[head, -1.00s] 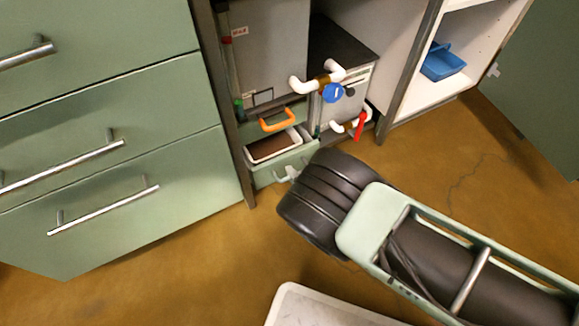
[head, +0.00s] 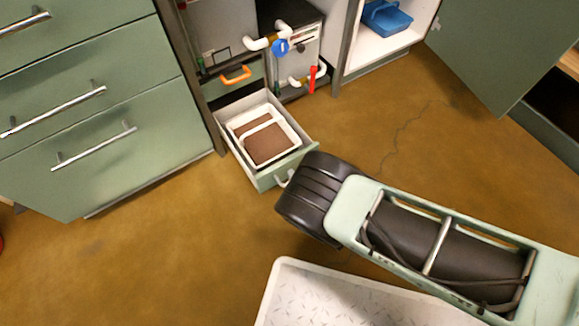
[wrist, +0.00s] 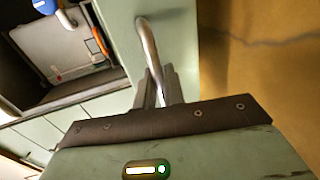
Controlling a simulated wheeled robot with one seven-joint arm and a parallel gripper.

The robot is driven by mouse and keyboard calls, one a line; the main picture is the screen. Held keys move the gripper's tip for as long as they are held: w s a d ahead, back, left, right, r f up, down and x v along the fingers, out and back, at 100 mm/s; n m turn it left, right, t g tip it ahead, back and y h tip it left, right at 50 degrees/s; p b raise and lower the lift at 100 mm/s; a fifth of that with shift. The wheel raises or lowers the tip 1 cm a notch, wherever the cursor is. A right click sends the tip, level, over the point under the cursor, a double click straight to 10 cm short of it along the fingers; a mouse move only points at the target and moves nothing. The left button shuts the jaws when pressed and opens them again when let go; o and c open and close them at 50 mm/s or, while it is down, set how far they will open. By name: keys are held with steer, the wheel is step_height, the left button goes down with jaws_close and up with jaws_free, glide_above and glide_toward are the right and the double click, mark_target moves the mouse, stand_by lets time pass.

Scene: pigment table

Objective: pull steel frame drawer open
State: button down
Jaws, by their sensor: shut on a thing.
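The steel frame drawer (head: 308,140) is a pale green drawer low in the cabinet, and it stands well out from the frame in the head view. White trays (head: 233,122) with brown contents lie in it. Its front (wrist: 122,28) and metal bar handle (wrist: 149,45) show close up in the wrist view. My gripper (wrist: 160,88) is shut on the handle, with its fingers around the bar's lower part. In the head view my dark wrist hides the fingers and part of the drawer front.
A green drawer with an orange handle (head: 236,75) is above the open one. Pipes with a blue knob (head: 280,46) and a red lever (head: 312,79) are behind it. A speckled white tray (head: 300,290) lies in front. Brown floor is clear at left.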

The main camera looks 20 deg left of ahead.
steer(key=shift+v, duration=0.95)
steer(key=shift+f, duration=0.2)
steer(key=c, duration=1.6)
jaws_free()
steer(key=shift+d, duration=0.15)
